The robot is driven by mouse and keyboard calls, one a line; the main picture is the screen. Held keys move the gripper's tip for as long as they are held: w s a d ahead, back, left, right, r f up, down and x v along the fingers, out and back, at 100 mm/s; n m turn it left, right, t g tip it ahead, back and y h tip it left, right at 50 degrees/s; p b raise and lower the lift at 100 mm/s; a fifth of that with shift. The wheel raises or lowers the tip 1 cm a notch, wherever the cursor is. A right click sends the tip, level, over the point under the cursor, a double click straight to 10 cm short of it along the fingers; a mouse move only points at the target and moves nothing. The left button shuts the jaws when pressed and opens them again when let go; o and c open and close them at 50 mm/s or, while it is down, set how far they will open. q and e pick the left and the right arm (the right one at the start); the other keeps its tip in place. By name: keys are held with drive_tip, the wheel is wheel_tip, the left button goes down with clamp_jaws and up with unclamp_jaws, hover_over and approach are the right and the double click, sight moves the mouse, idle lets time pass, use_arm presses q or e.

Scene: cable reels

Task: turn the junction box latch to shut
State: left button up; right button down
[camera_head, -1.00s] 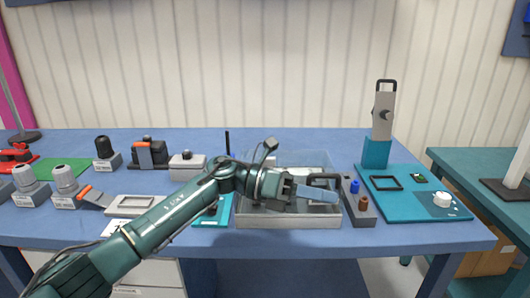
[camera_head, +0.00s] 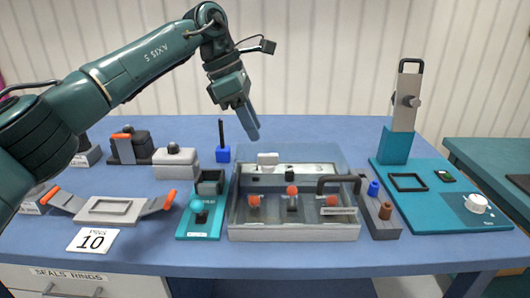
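A clear-walled box with a grey base (camera_head: 295,233) stands at the middle of the table, with orange-topped parts inside and a black handle (camera_head: 338,180) at its right. A grey plate (camera_head: 404,104) with a handle and a dark knob (camera_head: 411,101) stands upright in a teal block. A white round knob (camera_head: 476,203) sits on the teal tray at right. I cannot tell for sure which part is the junction box latch. My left gripper (camera_head: 249,128) is raised above and behind the clear box, pointing down, apart from everything; its fingers overlap, so its opening is unclear. My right gripper is out of view.
The teal tray (camera_head: 440,215) holds a black frame (camera_head: 408,182) and a small green board. A grey frame with orange-tipped levers (camera_head: 108,221) lies at left. A grey block with blue and brown pegs (camera_head: 382,223) adjoins the box. The back table strip is mostly clear.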

sight(267, 154)
use_arm(q)
drive_tip(key=x, duration=0.7)
drive_tip(key=shift+d, duration=0.1)
drive_tip(key=shift+c, duration=0.5)
clamp_jaws()
